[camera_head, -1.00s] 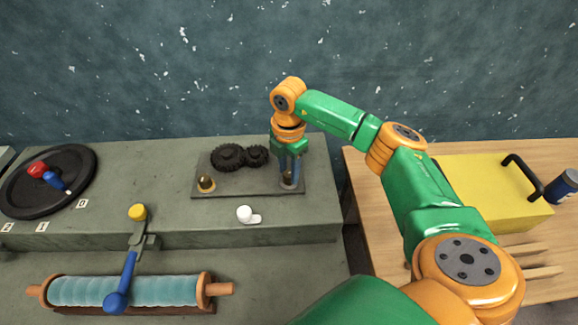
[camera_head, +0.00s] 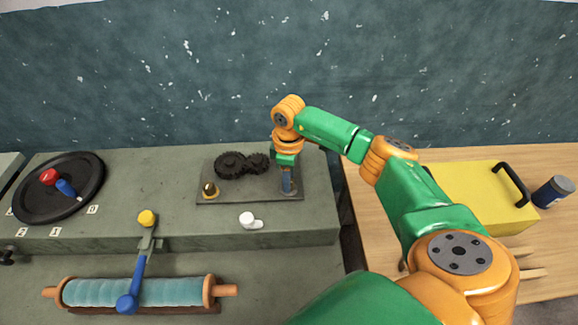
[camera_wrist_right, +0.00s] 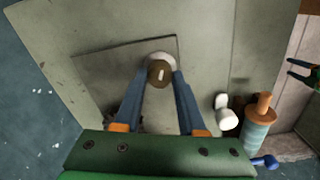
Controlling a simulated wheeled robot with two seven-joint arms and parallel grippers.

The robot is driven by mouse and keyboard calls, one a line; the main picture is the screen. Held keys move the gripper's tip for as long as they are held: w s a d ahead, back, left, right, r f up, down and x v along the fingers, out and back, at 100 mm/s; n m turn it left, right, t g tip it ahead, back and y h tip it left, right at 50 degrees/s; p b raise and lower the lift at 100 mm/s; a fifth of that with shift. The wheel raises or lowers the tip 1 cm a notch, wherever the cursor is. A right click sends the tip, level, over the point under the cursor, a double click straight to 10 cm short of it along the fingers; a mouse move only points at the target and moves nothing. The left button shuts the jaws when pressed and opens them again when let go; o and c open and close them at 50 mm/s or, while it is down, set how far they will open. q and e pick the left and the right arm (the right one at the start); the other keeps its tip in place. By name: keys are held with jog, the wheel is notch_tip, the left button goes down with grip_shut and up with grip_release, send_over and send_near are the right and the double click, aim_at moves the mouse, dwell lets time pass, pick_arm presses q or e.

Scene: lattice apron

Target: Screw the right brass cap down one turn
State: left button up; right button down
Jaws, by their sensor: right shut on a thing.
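The right brass cap (camera_wrist_right: 158,72) shows in the right wrist view as a round brownish top with a pale mark, on a pale round base. The fingers of my right gripper (camera_wrist_right: 161,76) are shut on it from both sides. In the head view my right gripper (camera_head: 288,188) points straight down at the right end of a dark plate (camera_head: 240,199), and it hides that cap. The left brass cap (camera_head: 210,189) stands uncovered at the plate's left end.
Two dark gears (camera_head: 243,165) lie behind, between the caps. A white knob (camera_head: 250,220) sits in front of the plate. A blue-handled lever (camera_head: 134,280) and teal roller (camera_head: 180,291) are at front left, a black wheel (camera_head: 92,195) far left, a yellow box (camera_head: 470,190) right.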

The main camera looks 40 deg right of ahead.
jog(key=m+p, duration=0.4)
jog(key=shift+a+r+m, duration=0.1)
jog(key=shift+a+m, duration=0.05)
jog(key=shift+m, duration=0.25)
jog(key=shift+m+p, duration=0.5)
jog(key=shift+m, duration=0.2)
jog(key=shift+c, duration=2.4)
grip_release()
jog(key=shift+w, duration=0.1)
notch_tip(320, 180, up, 6)
jog(key=shift+b, duration=0.6)
jog(key=shift+r, duration=0.5)
